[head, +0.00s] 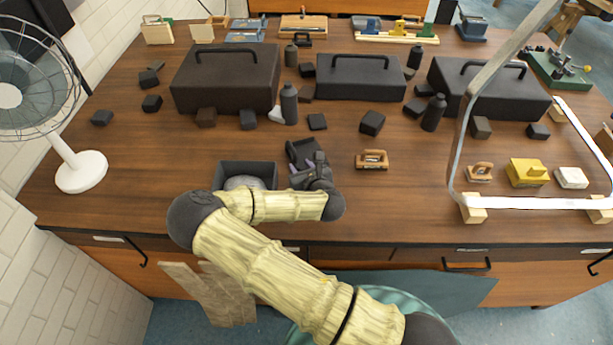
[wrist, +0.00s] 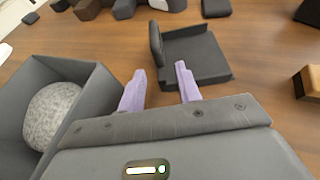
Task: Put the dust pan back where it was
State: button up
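The dust pan (head: 304,150), a dark grey flat tray with raised edges, lies on the wooden table just beyond my gripper. In the wrist view the dust pan (wrist: 199,58) is ahead of the fingertips, with its raised wall at the left. My gripper (head: 308,174) is low over the table. Its two purple fingers, clear in the wrist view (wrist: 160,72), stand apart with nothing seen held between them. The right fingertip overlaps the pan's near left edge in the picture; I cannot tell whether it touches.
A dark open box (head: 246,168) with a speckled grey ball (wrist: 52,112) stands close left of my gripper. A wooden-handled tool (head: 372,160) lies to the right. Dark blocks, bottles (head: 289,104) and large cases (head: 225,78) fill the back. A white fan (head: 80,170) stands at left.

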jog(key=shift+b+v, duration=0.4)
jog(key=shift+v, duration=1.95)
